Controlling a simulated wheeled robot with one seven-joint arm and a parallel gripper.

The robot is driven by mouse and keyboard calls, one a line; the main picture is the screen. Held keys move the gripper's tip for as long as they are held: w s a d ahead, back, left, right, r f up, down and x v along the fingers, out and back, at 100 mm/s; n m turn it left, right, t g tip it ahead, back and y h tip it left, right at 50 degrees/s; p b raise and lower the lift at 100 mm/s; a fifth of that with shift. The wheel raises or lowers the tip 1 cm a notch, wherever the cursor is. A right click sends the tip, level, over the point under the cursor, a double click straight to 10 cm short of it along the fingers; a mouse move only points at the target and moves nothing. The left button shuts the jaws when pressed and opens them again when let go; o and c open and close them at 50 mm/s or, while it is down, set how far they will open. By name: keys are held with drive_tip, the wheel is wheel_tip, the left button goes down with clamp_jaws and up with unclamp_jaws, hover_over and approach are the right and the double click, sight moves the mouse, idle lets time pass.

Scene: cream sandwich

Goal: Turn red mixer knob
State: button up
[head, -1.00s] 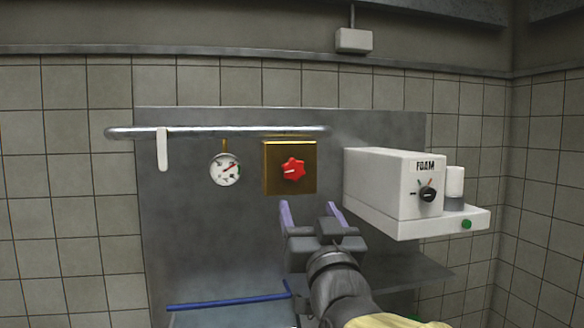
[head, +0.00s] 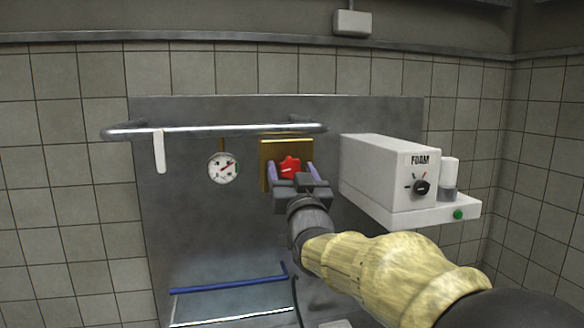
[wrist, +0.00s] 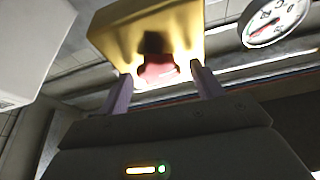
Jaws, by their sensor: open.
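The red mixer knob (head: 290,166) sits on a square brass plate (head: 266,155) on the grey wall panel. My gripper (head: 291,170) is open, with one purple finger to the left of the knob and one to the right. In the wrist view the knob (wrist: 158,72) shows between and just beyond the two fingertips (wrist: 160,76), under the brass plate (wrist: 120,28). I cannot tell whether the fingers touch the knob. The lower part of the knob is hidden by my gripper in the head view.
A white FOAM box (head: 378,172) with a black dial juts out close to the right of my gripper. A round gauge (head: 222,168) hangs to the left, also in the wrist view (wrist: 276,20). A metal rail (head: 215,130) runs above, and a blue bar (head: 228,284) lies below.

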drive_tip(key=shift+c, duration=0.3)
drive_tip(key=c, duration=0.9)
drive_tip(key=shift+c, duration=0.2)
drive_tip(key=shift+f+m+b, duration=0.15)
drive_tip(key=shift+m+b, duration=0.45)
drive_tip(key=shift+m+h+b, duration=0.6)
drive_tip(key=shift+m+b, duration=0.05)
drive_tip(key=shift+m, duration=0.05)
drive_tip(key=m+h+b, duration=0.1)
drive_tip(key=m+h, duration=0.1)
drive_tip(key=m, duration=0.1)
drive_tip(key=shift+b, duration=0.35)
drive_tip(key=m, duration=0.2)
drive_tip(key=m+h, duration=0.1)
drive_tip(key=shift+a+r+m, duration=0.1)
drive_tip(key=shift+r+m, duration=0.1)
drive_tip(key=shift+m, duration=0.2)
drive_tip(key=shift+m+g+h+p, duration=0.55)
drive_tip(key=shift+m+h, duration=0.45)
drive_tip(key=shift+m, duration=1)
